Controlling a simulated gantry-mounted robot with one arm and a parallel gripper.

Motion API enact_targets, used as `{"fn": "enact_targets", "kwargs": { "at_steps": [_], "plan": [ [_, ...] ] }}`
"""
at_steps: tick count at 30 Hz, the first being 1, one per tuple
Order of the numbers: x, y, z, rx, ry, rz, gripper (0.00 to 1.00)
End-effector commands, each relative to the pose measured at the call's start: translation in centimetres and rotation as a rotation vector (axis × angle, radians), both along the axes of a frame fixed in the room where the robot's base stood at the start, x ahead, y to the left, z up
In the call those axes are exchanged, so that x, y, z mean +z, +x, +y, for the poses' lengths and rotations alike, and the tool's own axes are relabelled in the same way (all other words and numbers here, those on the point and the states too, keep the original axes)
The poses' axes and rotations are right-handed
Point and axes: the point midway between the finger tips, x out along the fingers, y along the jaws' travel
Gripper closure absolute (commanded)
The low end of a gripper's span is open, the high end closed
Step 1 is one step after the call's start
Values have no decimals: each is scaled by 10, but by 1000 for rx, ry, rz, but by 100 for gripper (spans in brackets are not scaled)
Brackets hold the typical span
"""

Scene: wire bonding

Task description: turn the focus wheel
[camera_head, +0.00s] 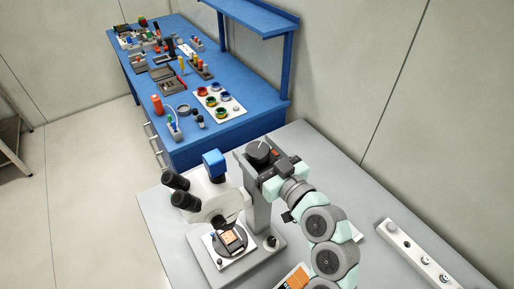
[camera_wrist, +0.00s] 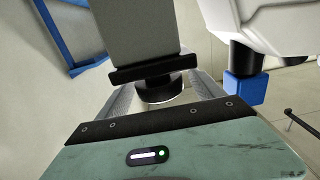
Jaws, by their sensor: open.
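The focus wheel, a black round knob, shows in the wrist view (camera_wrist: 160,90) just below a dark bar on the grey column (camera_wrist: 135,30).
The white microscope head (camera_head: 210,198), with black eyepieces and a blue block (camera_head: 214,163), stands close left of the column. An orange sample (camera_head: 233,238) lies on the stage below. A grey strip with knobs (camera_head: 412,252) lies right. A blue bench (camera_head: 240,125) with parts stands behind.

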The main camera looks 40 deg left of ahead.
Motion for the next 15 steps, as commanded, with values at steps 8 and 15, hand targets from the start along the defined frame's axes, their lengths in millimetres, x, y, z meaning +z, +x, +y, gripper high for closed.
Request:
{"fn": "enact_targets", "kwargs": {
  "at_steps": [8, 15],
  "plan": [
    [0, 1, 2, -1, 0, 0, 23],
    [0, 1, 2, -1, 1, 1, 40]
  ]
}}
